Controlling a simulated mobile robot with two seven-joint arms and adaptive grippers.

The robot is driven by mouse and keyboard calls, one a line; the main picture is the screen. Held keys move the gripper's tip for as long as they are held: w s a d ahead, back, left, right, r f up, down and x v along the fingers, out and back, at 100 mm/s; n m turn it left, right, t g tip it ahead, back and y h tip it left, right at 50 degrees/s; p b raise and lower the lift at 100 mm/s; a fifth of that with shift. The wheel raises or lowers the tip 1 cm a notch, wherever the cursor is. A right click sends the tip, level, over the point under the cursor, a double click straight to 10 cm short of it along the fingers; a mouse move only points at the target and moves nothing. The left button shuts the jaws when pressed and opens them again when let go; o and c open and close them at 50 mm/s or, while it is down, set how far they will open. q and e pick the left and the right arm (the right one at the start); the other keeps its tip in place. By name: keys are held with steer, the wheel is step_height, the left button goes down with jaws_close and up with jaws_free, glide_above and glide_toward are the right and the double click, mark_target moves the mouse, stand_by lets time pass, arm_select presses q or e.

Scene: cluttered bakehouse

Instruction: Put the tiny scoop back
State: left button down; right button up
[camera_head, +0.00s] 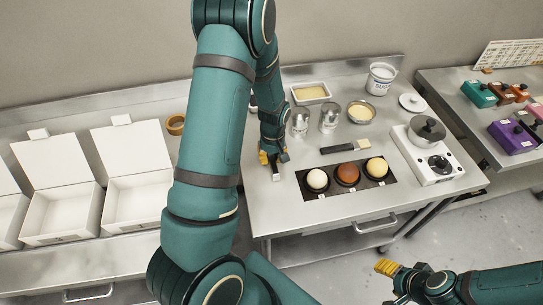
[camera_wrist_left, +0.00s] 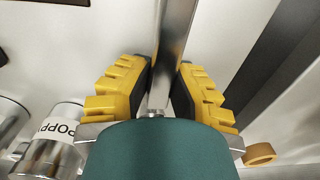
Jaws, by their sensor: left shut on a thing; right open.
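My left gripper (camera_head: 273,158) is shut on a slim metal piece, which I take to be the tiny scoop (camera_head: 276,174). In the left wrist view the scoop (camera_wrist_left: 174,45) is a shiny metal strip between the yellow fingers (camera_wrist_left: 163,92). I cannot make out its bowl. The gripper is over the left part of the steel table (camera_head: 262,218), pointing down. Two metal tins (camera_head: 300,122) (camera_head: 329,117) stand to its right; one reads "POPPY" in the left wrist view (camera_wrist_left: 62,125). My right gripper (camera_head: 388,268) is open and empty, over the floor.
Behind are a cream-filled tray (camera_head: 311,93), a bowl (camera_head: 361,112) and a bucket (camera_head: 381,79).

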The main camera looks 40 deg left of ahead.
mark_target(273, 156)
arm_select(q)
steer(key=shift+f+b, duration=0.5)
steer(key=shift+f, duration=0.1)
steer(key=c, duration=0.9)
jaws_free()
steer(key=shift+o, duration=0.2)
step_height(273, 156, up, 12)
steer(key=shift+w, duration=0.15)
steer(key=shift+d, duration=0.1)
